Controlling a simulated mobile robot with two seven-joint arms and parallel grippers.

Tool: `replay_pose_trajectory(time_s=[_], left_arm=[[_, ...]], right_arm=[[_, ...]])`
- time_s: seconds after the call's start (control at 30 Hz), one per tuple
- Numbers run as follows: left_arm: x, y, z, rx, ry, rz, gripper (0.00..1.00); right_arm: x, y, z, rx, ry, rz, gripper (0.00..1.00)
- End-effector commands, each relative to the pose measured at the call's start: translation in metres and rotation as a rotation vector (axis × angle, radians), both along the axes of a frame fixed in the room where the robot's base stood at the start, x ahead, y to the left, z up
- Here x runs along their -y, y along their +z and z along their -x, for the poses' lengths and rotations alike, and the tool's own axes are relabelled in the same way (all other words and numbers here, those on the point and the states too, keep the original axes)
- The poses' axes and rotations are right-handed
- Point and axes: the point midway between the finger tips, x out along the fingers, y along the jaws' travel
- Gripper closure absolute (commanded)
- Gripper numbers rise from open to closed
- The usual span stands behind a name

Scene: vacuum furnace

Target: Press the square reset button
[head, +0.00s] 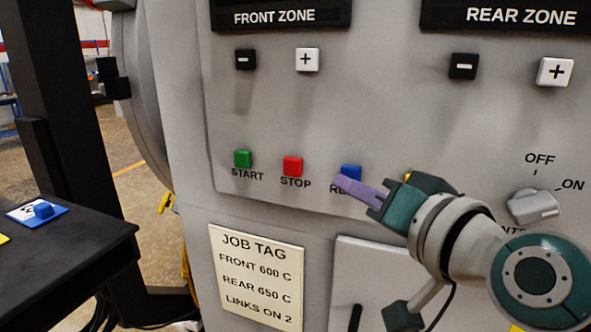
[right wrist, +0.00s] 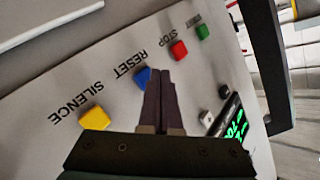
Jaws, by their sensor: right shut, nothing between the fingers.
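The blue square RESET button (head: 350,172) is on the grey panel, right of the red STOP button (head: 292,166). Its label is partly covered by my right gripper in the head view. My right gripper (head: 340,182) is shut and empty, its purple fingertips just below and in front of the blue button. In the right wrist view the blue button (right wrist: 143,76) shows just left of the shut fingertips (right wrist: 165,72), with the RESET label beside it. I cannot tell whether the fingertips touch the panel. My left gripper is not in view.
The green START button (head: 243,158) is left of STOP. The yellow SILENCE button (right wrist: 95,118) is mostly hidden behind my right gripper in the head view. A rotary switch (head: 534,205) is at right. A job tag (head: 256,300) hangs below. A black table (head: 75,255) stands at left.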

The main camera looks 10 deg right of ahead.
Motion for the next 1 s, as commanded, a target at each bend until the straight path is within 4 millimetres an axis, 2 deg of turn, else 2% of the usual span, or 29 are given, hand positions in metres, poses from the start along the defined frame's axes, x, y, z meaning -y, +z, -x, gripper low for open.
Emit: replay_pose_trajectory(time_s=[0.33,0.8,1.0], left_arm=[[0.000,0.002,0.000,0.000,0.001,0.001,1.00],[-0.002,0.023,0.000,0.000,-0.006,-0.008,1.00],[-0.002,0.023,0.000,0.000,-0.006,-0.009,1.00]], right_arm=[[-0.002,0.001,0.003,0.000,0.001,-0.001,1.00],[-0.027,0.001,0.039,-0.003,0.001,-0.002,1.00],[-0.029,0.000,0.042,0.001,0.001,0.000,1.00]])
